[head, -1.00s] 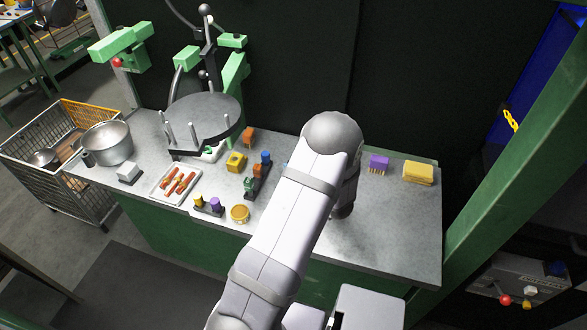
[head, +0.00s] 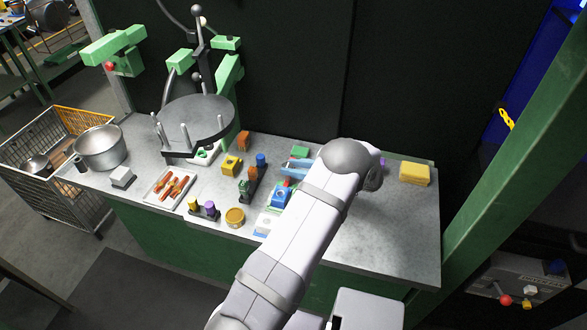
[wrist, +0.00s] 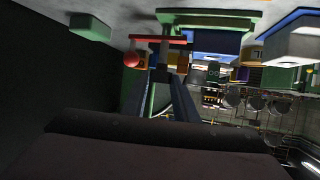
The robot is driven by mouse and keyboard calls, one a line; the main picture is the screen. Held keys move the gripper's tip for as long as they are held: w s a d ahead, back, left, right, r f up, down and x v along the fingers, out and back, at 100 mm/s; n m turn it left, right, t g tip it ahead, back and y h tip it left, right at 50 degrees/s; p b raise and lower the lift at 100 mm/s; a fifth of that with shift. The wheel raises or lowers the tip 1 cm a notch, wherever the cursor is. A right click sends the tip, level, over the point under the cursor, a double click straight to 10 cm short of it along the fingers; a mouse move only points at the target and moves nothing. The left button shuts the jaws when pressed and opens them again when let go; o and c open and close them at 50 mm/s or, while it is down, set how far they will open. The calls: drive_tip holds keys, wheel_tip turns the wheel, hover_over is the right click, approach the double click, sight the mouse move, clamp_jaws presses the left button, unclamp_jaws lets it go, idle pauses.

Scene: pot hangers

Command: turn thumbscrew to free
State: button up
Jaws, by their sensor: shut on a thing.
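My gripper (wrist: 168,82) points away from the wrist camera, its two long dark fingers close together. The fingertips meet a small part under a red bar (wrist: 158,38), which has a red ball (wrist: 131,60) at its left end. This part looks like the thumbscrew; its exact shape is too dark and small to tell. A green plate (wrist: 215,19) lies just above it in the wrist view. In the head view, light-blue fingers (head: 292,172) show left of my wrist, between a green block (head: 300,152) and a blue block (head: 281,196). My arm hides much there.
A yellow sponge-like block (head: 414,173) lies at the right of the bench. An orange block (head: 242,140), a yellow block (head: 231,165) and a round tin (head: 235,218) stand left of my arm. A rack plate (head: 200,117) stands farther left. The bench's front right is clear.

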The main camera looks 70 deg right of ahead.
drive_tip(key=shift+r, duration=0.15)
drive_tip(key=o, duration=1.1)
drive_tip(key=shift+c, duration=0.2)
wheel_tip(320, 180, up, 10)
drive_tip(key=b, duration=0.2)
drive_tip(key=shift+w, duration=0.1)
